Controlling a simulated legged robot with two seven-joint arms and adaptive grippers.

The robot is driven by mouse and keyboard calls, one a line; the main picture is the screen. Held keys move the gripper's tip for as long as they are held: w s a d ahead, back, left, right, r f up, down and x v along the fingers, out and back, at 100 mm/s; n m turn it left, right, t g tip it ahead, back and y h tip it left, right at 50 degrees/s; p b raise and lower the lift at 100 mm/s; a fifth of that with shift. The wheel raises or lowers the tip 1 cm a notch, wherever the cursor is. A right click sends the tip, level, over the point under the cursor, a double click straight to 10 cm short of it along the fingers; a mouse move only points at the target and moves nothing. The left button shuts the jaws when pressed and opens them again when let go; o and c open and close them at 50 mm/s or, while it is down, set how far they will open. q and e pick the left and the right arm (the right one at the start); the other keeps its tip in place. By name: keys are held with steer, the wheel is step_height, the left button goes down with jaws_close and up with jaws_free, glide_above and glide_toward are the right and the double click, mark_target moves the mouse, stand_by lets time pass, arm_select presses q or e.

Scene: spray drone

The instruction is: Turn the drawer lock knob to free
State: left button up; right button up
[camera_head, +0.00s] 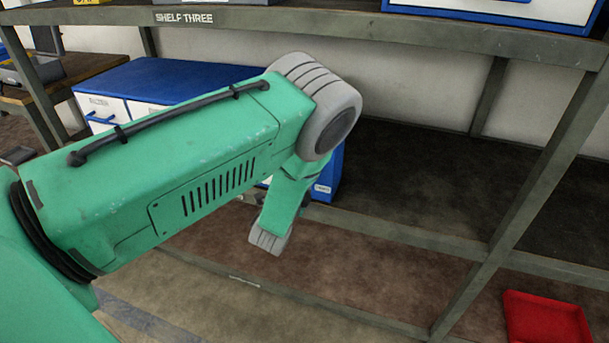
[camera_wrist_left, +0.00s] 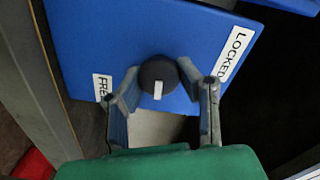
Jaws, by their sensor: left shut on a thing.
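The drawer lock knob (camera_wrist_left: 158,75) is round and black with a white mark, on a blue panel (camera_wrist_left: 110,35) in the left wrist view. The mark is at the knob's lower side, between the FREE label (camera_wrist_left: 103,88) on the left and the LOCKED label (camera_wrist_left: 236,55) on the right. My left gripper (camera_wrist_left: 157,72) has one finger on each side of the knob and is shut on it. In the head view, my green left arm hides the knob and gripper and covers part of the blue drawer cabinet (camera_head: 150,78). My right gripper is not in view.
The cabinet stands on a metal shelf, under the beam (camera_head: 330,22) marked SHELF THREE. A slanted shelf post (camera_head: 520,200) is to the right. A red bin (camera_head: 545,322) lies lower right. The shelf right of the cabinet is empty.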

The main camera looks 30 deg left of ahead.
arm_select(q)
steer(key=shift+s+d+f+m, duration=0.1)
steer(key=shift+s+f+m, duration=0.05)
steer(key=shift+f+m, duration=0.3)
stand_by(0.3)
steer(key=o, duration=1.2)
steer(key=shift+r, duration=0.15)
steer(key=shift+m, duration=0.25)
steer(key=v, duration=1.2)
